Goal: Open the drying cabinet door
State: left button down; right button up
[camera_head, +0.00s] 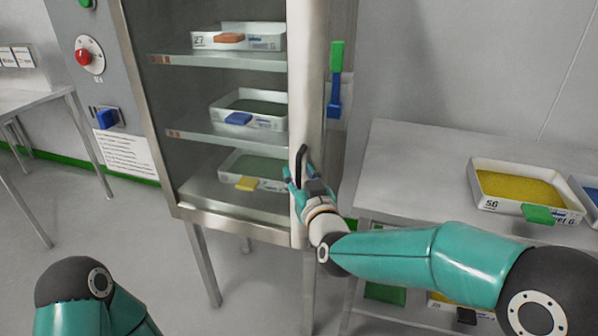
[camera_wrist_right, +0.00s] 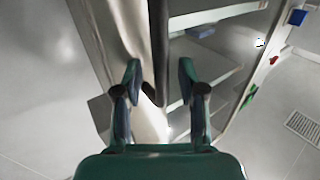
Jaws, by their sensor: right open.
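The drying cabinet (camera_head: 140,100) stands at centre left of the head view, with a glass-fronted door and a pale door frame (camera_head: 309,70) along its right side. The door looks shut. A black vertical bar handle (camera_head: 302,162) is on the lower part of that frame. My right gripper (camera_head: 299,178) is at the handle's lower end. In the right wrist view, its two fingers (camera_wrist_right: 160,78) are apart, with the dark handle (camera_wrist_right: 158,45) between them; contact cannot be told. Part of my left arm shows at bottom left, its gripper out of view.
Inside the cabinet are shelves with trays (camera_head: 249,109). A steel table (camera_head: 420,150) on the right carries a tray of yellow material (camera_head: 520,188). A red button (camera_head: 83,57) is on the cabinet's left panel. Floor in front is clear.

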jog(key=shift+w+a, duration=0.1)
jog(key=shift+w, duration=0.3)
grip_shut()
